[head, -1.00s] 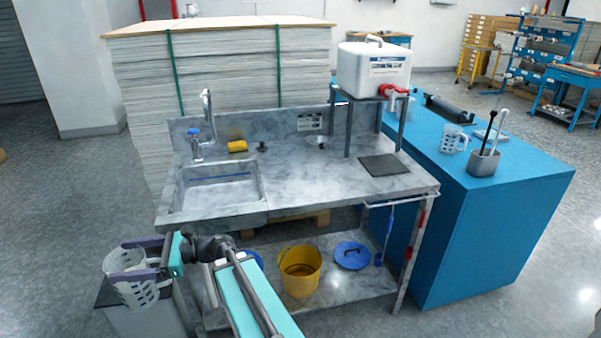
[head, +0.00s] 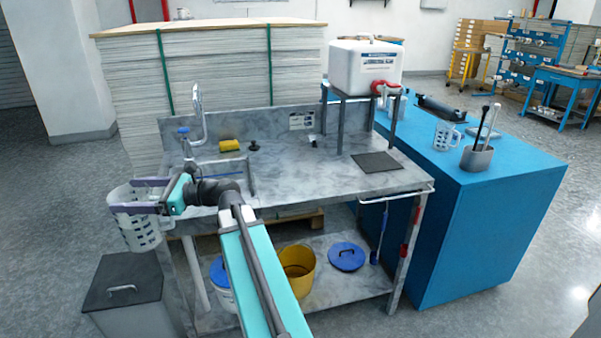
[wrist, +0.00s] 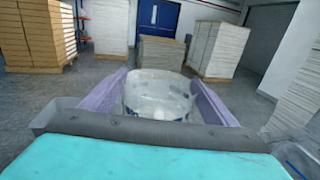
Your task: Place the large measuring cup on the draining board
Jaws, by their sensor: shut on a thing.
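My gripper (head: 140,196) is shut on the large measuring cup (head: 139,230), a pale translucent cup with dark markings. It holds the cup upright in the air, left of the sink unit and at about counter height. In the wrist view the cup (wrist: 158,97) sits between the two purple fingers. The draining board (head: 315,177) is the bare grey marbled surface right of the sink basin. My arm hides part of the basin.
A dark mat (head: 377,161) lies on the board's right part, near the stand under a white water container (head: 364,67). A yellow sponge (head: 229,146) and a tap (head: 196,120) are at the back. A smaller measuring cup (head: 444,136) stands on the blue counter. A lidded grey bin (head: 122,280) is below my gripper.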

